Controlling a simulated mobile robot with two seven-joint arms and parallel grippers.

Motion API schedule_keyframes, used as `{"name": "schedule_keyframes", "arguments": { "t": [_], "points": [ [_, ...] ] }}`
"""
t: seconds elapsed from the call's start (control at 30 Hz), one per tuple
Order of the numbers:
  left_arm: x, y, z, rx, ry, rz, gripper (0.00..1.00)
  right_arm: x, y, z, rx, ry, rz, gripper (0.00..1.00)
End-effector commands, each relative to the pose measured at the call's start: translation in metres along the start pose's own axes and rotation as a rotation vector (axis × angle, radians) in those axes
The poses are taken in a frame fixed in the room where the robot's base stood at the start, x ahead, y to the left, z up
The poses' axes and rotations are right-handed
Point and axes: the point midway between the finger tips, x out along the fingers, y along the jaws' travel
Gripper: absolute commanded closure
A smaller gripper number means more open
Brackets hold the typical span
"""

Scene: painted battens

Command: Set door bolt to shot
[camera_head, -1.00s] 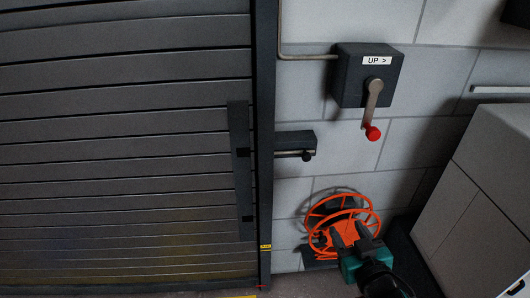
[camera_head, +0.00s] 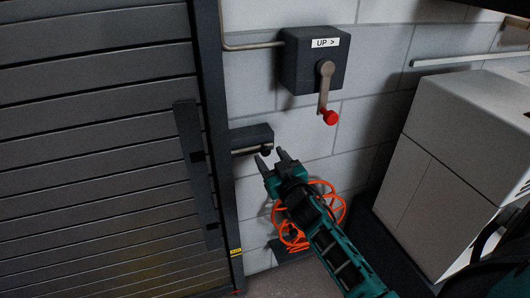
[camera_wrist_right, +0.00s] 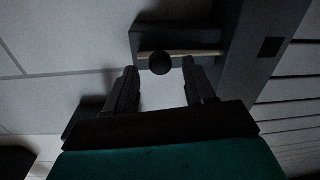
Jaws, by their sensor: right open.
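The door bolt is a dark housing (camera_head: 250,135) on the wall just right of the door frame, with a pale rod and a black round knob (camera_head: 266,152) at its right end. In the right wrist view the knob (camera_wrist_right: 160,63) stands in front of the pale rod (camera_wrist_right: 195,54), just beyond and between the fingertips. My right gripper (camera_head: 274,160) is open and empty, right below the knob in the head view. In the wrist view its two fingers (camera_wrist_right: 159,72) point at the bolt. I cannot tell if they touch the knob. My left gripper is not in view.
A grey slatted shutter door (camera_head: 95,120) with a dark upright bar (camera_head: 196,170) fills the left. A crank box marked "UP >" (camera_head: 300,75) with a red knob (camera_head: 331,118) hangs above. An orange reel (camera_head: 335,200) sits below, partly behind my arm. A pale cabinet (camera_head: 430,190) stands right.

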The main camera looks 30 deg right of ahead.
Motion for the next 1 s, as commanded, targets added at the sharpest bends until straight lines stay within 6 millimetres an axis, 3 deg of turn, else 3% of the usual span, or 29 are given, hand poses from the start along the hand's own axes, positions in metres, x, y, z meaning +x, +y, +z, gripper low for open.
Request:
{"name": "schedule_keyframes", "arguments": {
  "t": [0.23,0.63,1.0],
  "points": [
    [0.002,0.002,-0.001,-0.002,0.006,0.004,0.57,0.032,0.000,0.001,-0.001,-0.001,0.000,0.46],
    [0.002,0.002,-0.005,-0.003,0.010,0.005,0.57,0.039,0.000,0.000,0.000,-0.001,0.000,0.46],
    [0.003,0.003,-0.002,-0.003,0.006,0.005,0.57,0.038,-0.001,0.001,0.000,-0.001,-0.001,0.80]
  ]
}}
